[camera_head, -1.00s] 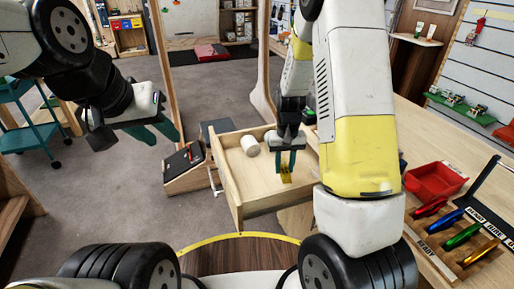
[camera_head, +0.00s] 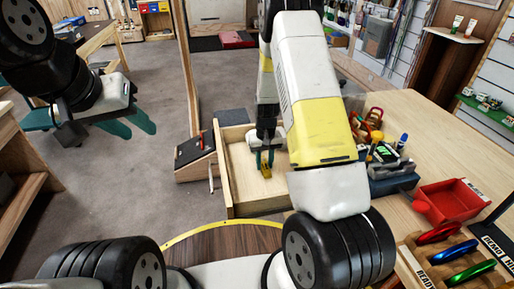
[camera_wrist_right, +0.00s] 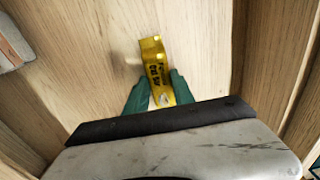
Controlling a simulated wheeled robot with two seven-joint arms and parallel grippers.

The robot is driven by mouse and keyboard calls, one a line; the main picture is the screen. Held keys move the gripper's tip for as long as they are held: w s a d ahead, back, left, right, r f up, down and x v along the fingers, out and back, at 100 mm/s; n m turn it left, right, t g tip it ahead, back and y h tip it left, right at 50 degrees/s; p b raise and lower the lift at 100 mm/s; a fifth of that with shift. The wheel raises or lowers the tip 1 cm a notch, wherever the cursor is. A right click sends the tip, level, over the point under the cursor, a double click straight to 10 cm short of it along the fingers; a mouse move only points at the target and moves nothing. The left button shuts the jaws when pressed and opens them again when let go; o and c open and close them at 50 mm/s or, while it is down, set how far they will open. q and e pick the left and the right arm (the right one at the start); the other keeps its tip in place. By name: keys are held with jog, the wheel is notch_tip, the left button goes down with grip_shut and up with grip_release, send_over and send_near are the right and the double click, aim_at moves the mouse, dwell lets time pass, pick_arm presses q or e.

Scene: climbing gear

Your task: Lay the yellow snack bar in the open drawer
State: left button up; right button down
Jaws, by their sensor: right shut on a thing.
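The yellow snack bar (camera_head: 266,171) is between the green fingers of my right gripper (camera_head: 265,160), which is shut on it. The bar is inside the outline of the open wooden drawer (camera_head: 229,193). In the right wrist view, the bar (camera_wrist_right: 156,68) stands out beyond the fingertips (camera_wrist_right: 158,92) over the pale wood floor, with a faint shadow beside it. I cannot tell whether it touches the floor. My left gripper (camera_head: 137,124) hangs at the left, away from the drawer, its green fingers apart and empty.
A pale object (camera_wrist_right: 12,45) lies at the upper left in the wrist view, apart from the bar. A red bin (camera_head: 450,201), a rack of coloured carabiners (camera_head: 445,255) and several tools (camera_head: 380,150) occupy the counter. Bare drawer floor (camera_head: 243,180) shows left of the gripper.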

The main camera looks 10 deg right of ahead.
jog(key=shift+f, duration=0.2)
jog(key=c, duration=1.1)
grip_release()
jog(key=shift+r, duration=0.1)
notch_tip(320, 180, up, 12)
notch_tip(320, 180, up, 9)
jog(key=t+y, duration=0.1)
send_over(265, 165)
jog(key=s, duration=0.3)
jog(key=s+r+t, duration=0.1)
jog(key=s+r, duration=0.4)
jog(key=s, duration=0.2)
jog(key=s+a+r+t, duration=0.1)
jog(key=s+r+t, duration=0.1)
jog(key=s+r, duration=0.3)
jog(key=s+a+r+t+y, duration=0.1)
jog(key=s+r+t, duration=0.1)
jog(key=s+r, duration=0.4)
jog(key=shift+s+a, duration=0.15)
jog(key=shift+s, duration=0.7)
jog(key=shift+s+a, duration=0.1)
jog(key=shift+s, duration=0.75)
